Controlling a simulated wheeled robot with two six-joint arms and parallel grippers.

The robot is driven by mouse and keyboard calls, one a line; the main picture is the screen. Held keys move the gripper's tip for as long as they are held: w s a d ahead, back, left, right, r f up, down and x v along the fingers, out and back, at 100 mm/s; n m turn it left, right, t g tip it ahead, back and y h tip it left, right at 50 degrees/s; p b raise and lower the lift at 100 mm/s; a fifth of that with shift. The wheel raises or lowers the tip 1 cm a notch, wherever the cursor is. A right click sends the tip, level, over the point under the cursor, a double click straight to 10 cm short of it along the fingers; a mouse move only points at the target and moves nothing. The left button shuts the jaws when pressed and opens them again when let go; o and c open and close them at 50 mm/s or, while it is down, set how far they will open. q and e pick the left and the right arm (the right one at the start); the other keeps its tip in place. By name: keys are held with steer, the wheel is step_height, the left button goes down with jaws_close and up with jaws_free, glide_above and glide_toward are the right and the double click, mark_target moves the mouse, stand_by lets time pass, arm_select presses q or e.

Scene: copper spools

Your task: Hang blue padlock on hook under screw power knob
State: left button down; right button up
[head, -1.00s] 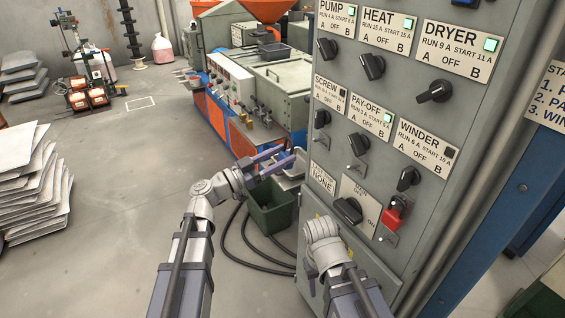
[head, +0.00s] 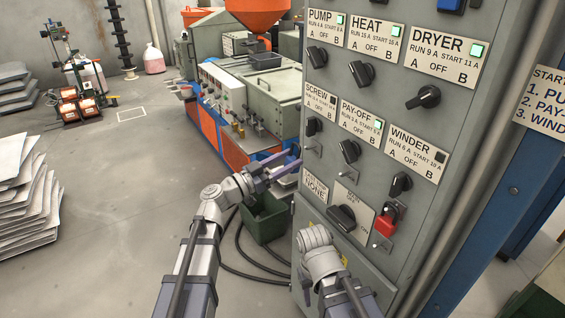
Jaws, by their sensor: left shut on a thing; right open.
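My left gripper (head: 283,168) is in front of the cabinet's left edge, below and left of the screw power knob (head: 313,126). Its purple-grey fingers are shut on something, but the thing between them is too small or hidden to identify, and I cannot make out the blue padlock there. The small metal hook (head: 313,148) under the screw knob looks empty, with the fingertips a little to its lower left.
A red padlock (head: 386,224) hangs under the winder knob (head: 400,183). The pay-off knob (head: 349,151) and main switch (head: 342,217) stick out of the grey cabinet (head: 390,112). A green bin (head: 264,222) stands behind my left gripper.

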mark_target(298, 157)
arm_select(q)
steer(key=shift+w+d+f, duration=0.1)
steer(key=shift+w+d, duration=0.45)
steer(key=shift+d, duration=0.15)
steer(key=shift+w+d+f, duration=0.1)
steer(key=shift+w+d, duration=0.4)
steer(key=shift+d, duration=0.2)
steer(key=shift+w+d+f+b, duration=0.4)
steer(key=shift+d+f+b, duration=0.2)
steer(key=shift+b, duration=0.15)
steer(key=shift+c, duration=0.9)
jaws_free()
steer(key=shift+a, duration=0.1)
